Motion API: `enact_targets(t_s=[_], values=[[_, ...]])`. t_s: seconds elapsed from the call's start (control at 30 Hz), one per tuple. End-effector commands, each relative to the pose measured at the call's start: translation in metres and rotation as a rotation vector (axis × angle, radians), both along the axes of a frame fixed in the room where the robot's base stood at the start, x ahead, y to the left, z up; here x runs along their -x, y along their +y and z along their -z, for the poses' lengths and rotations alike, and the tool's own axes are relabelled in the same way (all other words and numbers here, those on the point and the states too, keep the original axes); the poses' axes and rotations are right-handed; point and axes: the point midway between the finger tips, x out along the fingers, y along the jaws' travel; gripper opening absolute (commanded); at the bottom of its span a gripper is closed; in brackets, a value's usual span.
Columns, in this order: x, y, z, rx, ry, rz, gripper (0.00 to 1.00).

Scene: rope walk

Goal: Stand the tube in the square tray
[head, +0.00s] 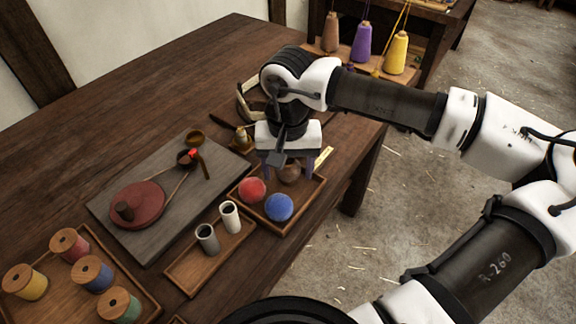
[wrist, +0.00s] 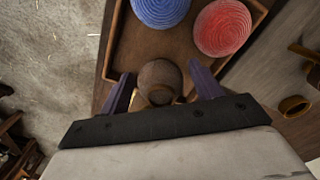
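A grey tube (head: 208,238) and a white tube (head: 230,216) stand upright in a narrow wooden tray (head: 188,282) in the head view. Beside it, a squarer wooden tray (head: 301,212) holds a red ball (head: 252,189), a blue ball (head: 279,207) and a brown rounded thing (head: 289,173). My gripper (head: 291,160) points down over the far end of this squarer tray. In the wrist view, my gripper (wrist: 163,78) is open, its purple fingers on either side of the brown rounded thing (wrist: 159,80), with narrow gaps. The brown thing's base is partly hidden.
A grey board (head: 150,180) with a red disc (head: 137,204) and small cups lies left of the trays. A tray of thread spools (head: 92,273) is at front left. A small brass-coloured thing (head: 241,139) stands near my gripper. Bare table lies at the back left.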

Motion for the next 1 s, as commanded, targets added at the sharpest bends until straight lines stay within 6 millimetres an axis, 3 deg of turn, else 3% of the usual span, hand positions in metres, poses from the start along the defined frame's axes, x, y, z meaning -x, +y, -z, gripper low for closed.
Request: enact_targets(t_s=[0.43, 0.8, 1.0], values=[[-0.001, 0.0, -0.01, 0.0, -0.002, 0.001, 0.67], [-0.001, 0.0, -0.087, -0.001, -0.003, 0.001, 0.67], [0.0, 0.0, -0.115, 0.0, -0.001, 0.0, 0.67]])
